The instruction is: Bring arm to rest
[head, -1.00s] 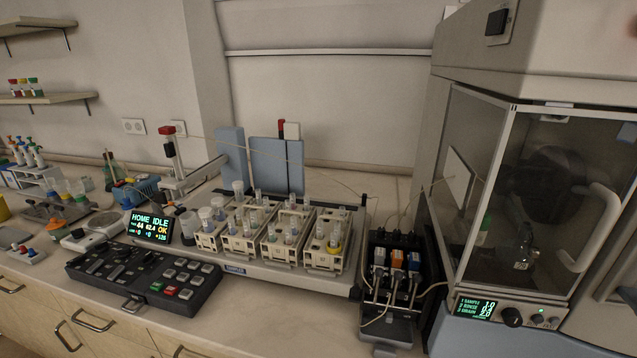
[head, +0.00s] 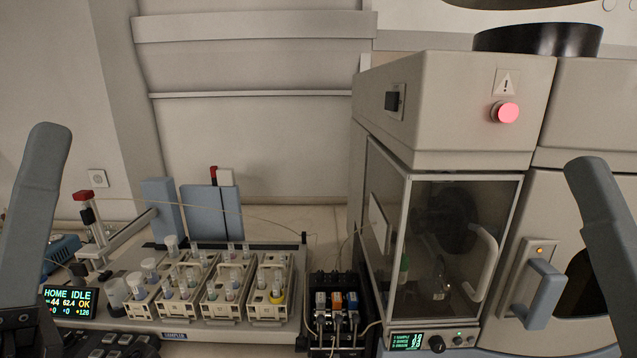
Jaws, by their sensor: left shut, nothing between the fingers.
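My left arm's grey-blue link stands at the left edge of the head view. The dark end of my left gripper (head: 18,328) shows only in part at the lower left corner, in front of the control keypad. It is shut and holds nothing. My right arm's link shows at the right edge, in front of the spectrometer; its gripper is out of view.
The sampler's vial racks (head: 222,285) stand left of centre, behind the keypad (head: 105,345). A small display (head: 70,300) reads HOME IDLE. The pump block (head: 338,300) stands between the racks and the glass-doored spectrometer (head: 450,120), whose red light glows.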

